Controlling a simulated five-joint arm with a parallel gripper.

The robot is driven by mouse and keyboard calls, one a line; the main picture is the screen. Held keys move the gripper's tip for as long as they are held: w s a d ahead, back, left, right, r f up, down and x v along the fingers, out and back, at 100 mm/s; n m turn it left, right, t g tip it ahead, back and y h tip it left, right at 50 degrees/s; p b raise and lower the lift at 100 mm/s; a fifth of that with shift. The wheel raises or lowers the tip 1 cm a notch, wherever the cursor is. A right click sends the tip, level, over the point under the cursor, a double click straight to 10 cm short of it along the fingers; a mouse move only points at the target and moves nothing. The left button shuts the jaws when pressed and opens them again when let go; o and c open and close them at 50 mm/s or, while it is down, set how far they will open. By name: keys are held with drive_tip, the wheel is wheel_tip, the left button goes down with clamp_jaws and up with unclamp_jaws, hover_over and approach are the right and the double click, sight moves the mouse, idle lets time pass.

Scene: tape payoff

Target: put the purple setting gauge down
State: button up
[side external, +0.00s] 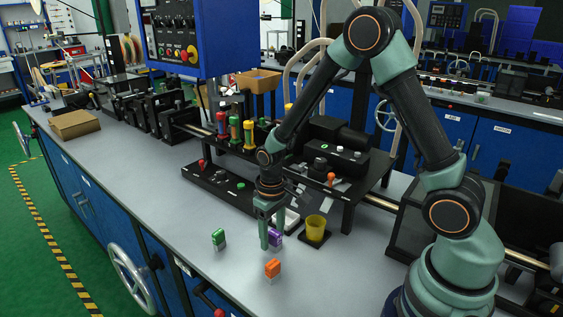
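The purple setting gauge (276,237) is a small block with a purple top and a pale lower part. It is at the worktop, close against the right side of my gripper's near finger. My gripper (270,236) points straight down, with its fingertips low near the worktop. The finger covers part of the gauge, so I cannot tell whether the fingers are closed on it or only beside it. Whether the gauge's base touches the surface is also unclear.
A green gauge (219,239) stands to the left and an orange gauge (272,269) in front. A yellow cup (316,228) stands on a black pad to the right. A black fixture (228,186) lies behind. The grey worktop (175,222) is clear on the left.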

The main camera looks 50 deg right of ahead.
wheel_tip(320, 180, up, 12)
wheel_tip(320, 180, up, 7)
drive_tip(key=t, duration=0.2)
hover_over(272, 232)
drive_tip(key=s, duration=0.3)
drive_tip(key=s+r+t, duration=0.2)
drive_tip(key=s+r, duration=0.1)
drive_tip(key=s, duration=0.1)
drive_tip(key=shift+s+r+t, duration=0.35)
drive_tip(key=shift+r+t, duration=0.05)
drive_tip(key=shift+o, duration=0.3)
drive_tip(key=shift+s+d+r+t, duration=0.1)
drive_tip(key=shift+s+r+t, duration=0.2)
drive_tip(key=shift+s, duration=0.3)
drive_tip(key=shift+o, duration=0.8)
drive_tip(key=shift+s, duration=0.1)
